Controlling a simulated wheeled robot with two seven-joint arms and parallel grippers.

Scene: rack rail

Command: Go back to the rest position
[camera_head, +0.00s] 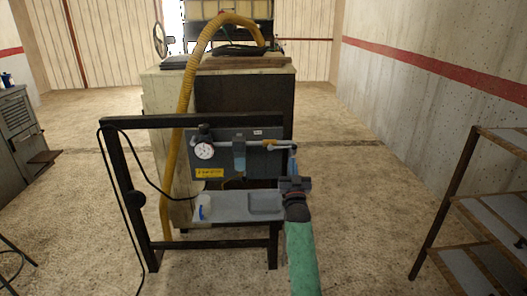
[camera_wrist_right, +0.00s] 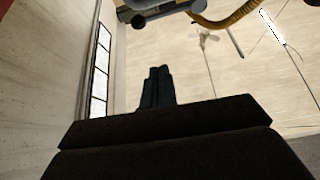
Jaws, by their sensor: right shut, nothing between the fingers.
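My right gripper (camera_head: 294,181) is in front of the right end of the dark rack frame (camera_head: 125,190), at the level of its grey shelf (camera_head: 232,212). In the right wrist view its two dark fingers (camera_wrist_right: 157,88) are shut together, with nothing between them. My green right arm comes up from the bottom of the head view. A blue piece (camera_head: 293,160) hangs from the pipe just above the gripper; I cannot tell whether they touch. My left gripper is not in view.
The rack carries a grey panel with a gauge (camera_head: 204,151). Metal shelving (camera_head: 468,200) stands at right, a grey cabinet (camera_head: 18,125) at left. The floor between is clear.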

